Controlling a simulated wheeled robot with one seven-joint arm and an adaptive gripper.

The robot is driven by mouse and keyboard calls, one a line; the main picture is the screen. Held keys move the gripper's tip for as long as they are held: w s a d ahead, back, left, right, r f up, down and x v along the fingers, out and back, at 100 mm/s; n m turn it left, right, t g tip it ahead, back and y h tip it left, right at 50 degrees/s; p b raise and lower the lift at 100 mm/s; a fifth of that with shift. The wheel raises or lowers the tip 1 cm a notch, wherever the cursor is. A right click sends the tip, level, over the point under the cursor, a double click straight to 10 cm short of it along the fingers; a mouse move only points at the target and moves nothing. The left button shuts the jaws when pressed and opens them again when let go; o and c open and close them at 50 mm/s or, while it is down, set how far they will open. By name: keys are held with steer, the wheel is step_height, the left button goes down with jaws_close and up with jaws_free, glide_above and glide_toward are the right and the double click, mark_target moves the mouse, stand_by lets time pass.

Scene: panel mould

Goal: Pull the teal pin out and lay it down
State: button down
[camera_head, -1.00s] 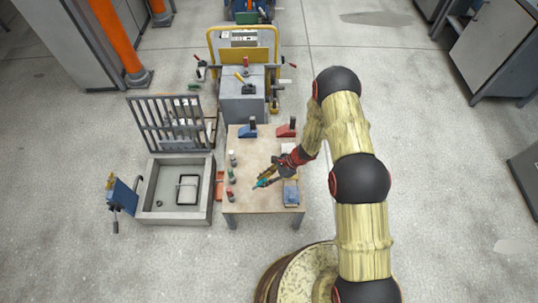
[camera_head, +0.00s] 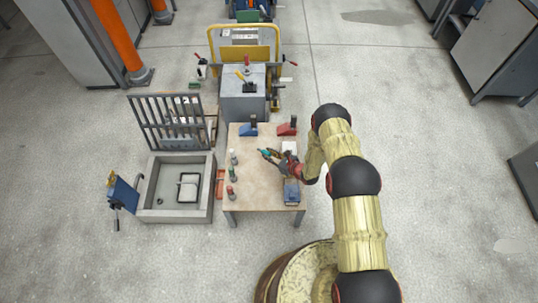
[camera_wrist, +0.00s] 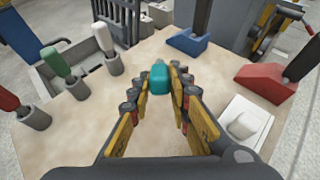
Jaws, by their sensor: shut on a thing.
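The teal pin (camera_wrist: 159,79) is between the fingertips of my gripper (camera_wrist: 160,88) in the wrist view, its rounded teal end showing. In the head view the pin (camera_head: 265,153) shows at the left end of my gripper (camera_head: 277,158), over the middle of the wooden table. My gripper is shut on it. The fingers hide part of the pin, and I cannot tell how high it is above the tabletop. White (camera_wrist: 102,36), green (camera_wrist: 52,59) and red (camera_wrist: 10,101) pins stand upright in grey holders along the table's left side.
Behind the pin stand a blue block (camera_wrist: 187,42) and a red block (camera_wrist: 268,80), each with a dark upright post. A white block (camera_wrist: 242,123) is at the right. A grey basin (camera_head: 183,213) lies left of the table (camera_head: 255,197). Tabletop near the front is bare.

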steer(key=shift+f+b, duration=1.9)
steer(key=shift+f, duration=1.55)
steer(key=c, duration=1.6)
jaws_free()
steer(key=shift+s, duration=0.1)
steer(key=v, duration=1.2)
